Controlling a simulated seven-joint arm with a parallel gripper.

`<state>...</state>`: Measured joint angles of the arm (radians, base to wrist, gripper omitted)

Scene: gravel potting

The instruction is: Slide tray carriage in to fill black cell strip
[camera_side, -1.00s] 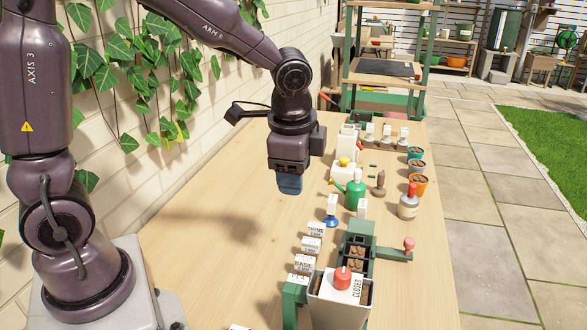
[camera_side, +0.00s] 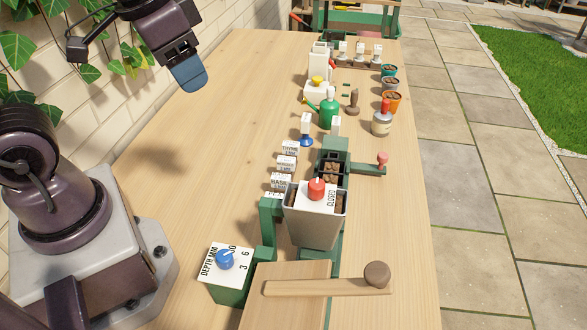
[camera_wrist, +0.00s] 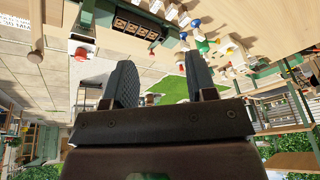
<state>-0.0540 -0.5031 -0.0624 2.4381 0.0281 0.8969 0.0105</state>
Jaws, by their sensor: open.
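The black cell strip (camera_side: 330,172), its cells holding brown soil, sits in the green carriage (camera_side: 333,148) just behind the hopper. The strip also shows at the top of the wrist view (camera_wrist: 137,25). The carriage has a side arm with a pink knob (camera_side: 382,159) on its right. A grey hopper (camera_side: 314,229) stands in front, with a red knob (camera_side: 316,188) on a plate marked CLOSED; it hides part of the carriage track. My gripper (camera_side: 188,80) is raised at upper left, apart from these things. Its fingers (camera_wrist: 160,65) are spread and empty in the wrist view.
A wooden lever with a brown knob (camera_side: 377,275) lies across a board (camera_side: 290,285) in front. A depth dial (camera_side: 225,260) stands left. Small labelled blocks (camera_side: 287,163), a green watering can (camera_side: 328,112) and a bottle (camera_side: 381,122) stand farther back. The left tabletop is bare.

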